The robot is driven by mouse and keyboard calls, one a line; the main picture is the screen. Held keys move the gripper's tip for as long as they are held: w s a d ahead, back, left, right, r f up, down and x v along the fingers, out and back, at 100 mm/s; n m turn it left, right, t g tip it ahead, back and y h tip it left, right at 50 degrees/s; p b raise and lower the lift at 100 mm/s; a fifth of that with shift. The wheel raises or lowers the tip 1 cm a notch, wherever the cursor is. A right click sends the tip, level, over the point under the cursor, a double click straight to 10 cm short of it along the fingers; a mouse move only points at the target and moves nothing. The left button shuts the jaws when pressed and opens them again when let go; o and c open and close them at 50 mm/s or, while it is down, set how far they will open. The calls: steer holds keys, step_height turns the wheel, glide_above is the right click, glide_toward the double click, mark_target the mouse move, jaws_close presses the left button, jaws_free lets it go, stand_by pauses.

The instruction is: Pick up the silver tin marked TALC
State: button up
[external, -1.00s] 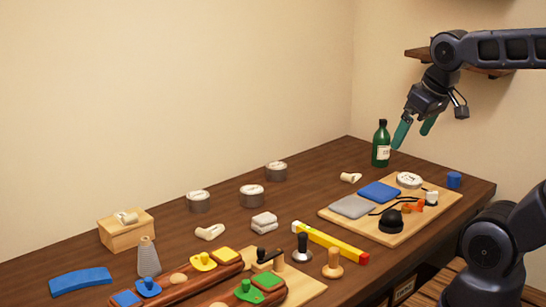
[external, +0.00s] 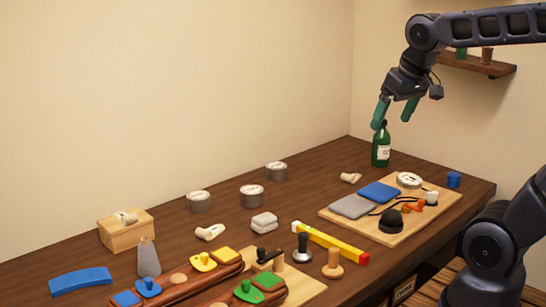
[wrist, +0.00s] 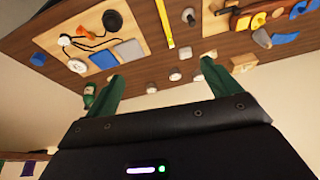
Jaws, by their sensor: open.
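Three round silver-grey tins with pale lids stand on the dark wooden bench in the external view: a left tin (external: 198,202), a middle tin (external: 252,197) and a back tin (external: 276,172). My gripper (external: 391,118) is open and empty, high above the bench near the green bottle, well right of the three tins. In the wrist view, small tins (wrist: 174,75) show between the open green fingers (wrist: 161,70).
The green bottle (external: 381,146) stands upright just below my gripper. A wooden board (external: 336,217) holds pads and a black knob. A wall shelf (external: 478,66) is behind my arm.

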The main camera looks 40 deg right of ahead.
steer(key=w+a+r+m+g, duration=0.1)
steer(key=w, duration=0.7)
steer(key=w+a+r+m, duration=0.1)
steer(key=w+m, duration=0.1)
steer(key=w, duration=0.7)
steer(key=m+g+h, duration=0.1)
steer(key=m+g, duration=0.1)
steer(key=m, duration=0.4)
glide_above(198, 195)
steer(key=s+a, duration=0.1)
step_height(198, 195, down, 25)
steer(key=shift+w+a+f, duration=0.15)
steer(key=shift+w+f, duration=0.1)
steer(key=shift+f, duration=0.45)
steer(key=f, duration=0.3)
steer(key=d+f, duration=0.1)
steer(key=f, duration=0.6)
steer(key=shift+w+d+f, duration=0.15)
steer(key=shift+w+f, duration=0.1)
steer(key=shift+w, duration=0.05)
steer(key=shift+c, duration=0.2)
steer(key=c, duration=1.1)
